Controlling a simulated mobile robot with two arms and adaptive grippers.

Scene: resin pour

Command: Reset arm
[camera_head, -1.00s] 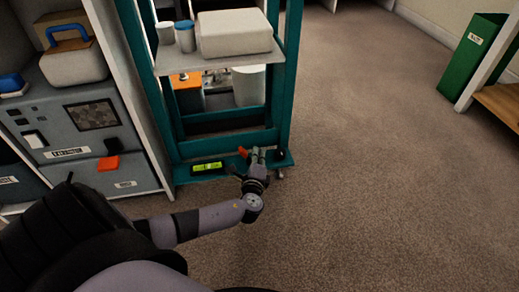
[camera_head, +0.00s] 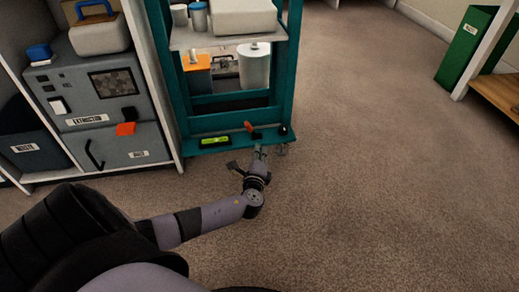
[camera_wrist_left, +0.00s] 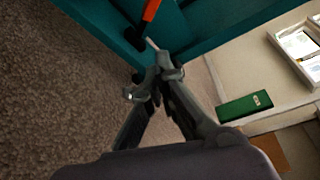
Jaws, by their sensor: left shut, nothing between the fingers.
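My left gripper (camera_head: 262,154) is at the front edge of the teal cart's bottom ledge (camera_head: 233,138), low over the carpet. In the left wrist view its fingers (camera_wrist_left: 160,72) come together at the tips, shut with nothing between them. An orange-handled tool (camera_head: 252,130) lies on the ledge just beyond the fingertips; in the left wrist view its handle (camera_wrist_left: 150,10) shows at the top, close to the fingers. Whether they touch is hard to tell. My right gripper is not in view.
The teal cart (camera_head: 287,90) holds bins and a white canister (camera_head: 254,68). A yellow-green level (camera_head: 215,141) lies on its ledge. A grey extraction cabinet (camera_head: 105,105) stands at left. A green binder (camera_head: 466,45) stands at far right. Open carpet (camera_head: 400,170) lies to the right.

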